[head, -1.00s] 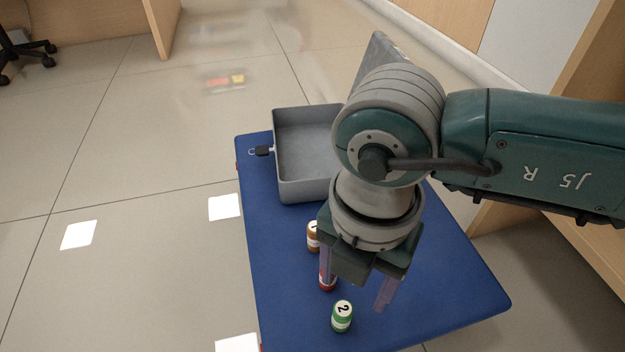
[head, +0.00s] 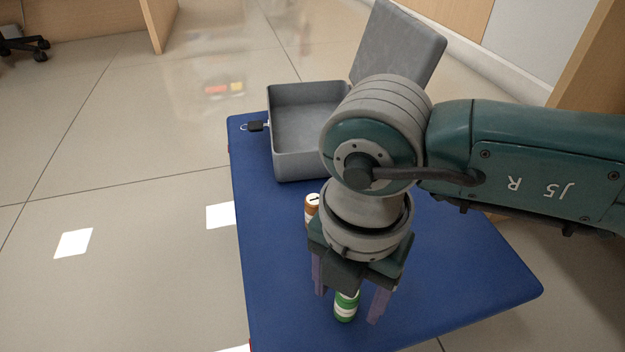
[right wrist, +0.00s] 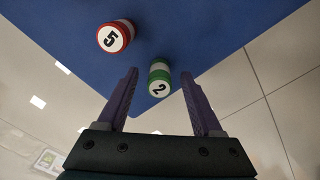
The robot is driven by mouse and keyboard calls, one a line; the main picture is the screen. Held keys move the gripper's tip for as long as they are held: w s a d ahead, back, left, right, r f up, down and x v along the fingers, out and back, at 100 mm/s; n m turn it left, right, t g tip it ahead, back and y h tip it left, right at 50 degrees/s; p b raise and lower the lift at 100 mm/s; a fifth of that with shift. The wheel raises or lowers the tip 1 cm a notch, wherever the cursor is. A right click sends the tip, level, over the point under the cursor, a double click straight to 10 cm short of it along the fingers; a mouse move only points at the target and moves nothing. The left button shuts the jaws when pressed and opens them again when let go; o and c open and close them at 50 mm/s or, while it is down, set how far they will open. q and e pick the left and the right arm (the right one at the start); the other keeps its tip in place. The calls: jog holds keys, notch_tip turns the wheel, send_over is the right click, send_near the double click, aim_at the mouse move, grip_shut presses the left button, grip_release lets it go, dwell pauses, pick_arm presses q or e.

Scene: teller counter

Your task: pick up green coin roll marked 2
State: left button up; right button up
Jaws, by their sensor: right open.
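The green coin roll marked 2 (head: 345,307) stands upright on the blue counter mat, near its front edge. It also shows in the right wrist view (right wrist: 160,80), between and a little beyond the fingertips. My right gripper (head: 350,306) is open above the green roll, with a purple finger on either side of it in the head view. The fingers do not touch the roll in the right wrist view (right wrist: 161,75). My gripper hides the top of the roll in the head view. My left gripper is not in view.
An open grey box (head: 296,168) with a raised lid (head: 400,45) sits at the back of the blue surface (head: 470,290).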

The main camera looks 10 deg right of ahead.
grip_shut()
dwell(0.4)
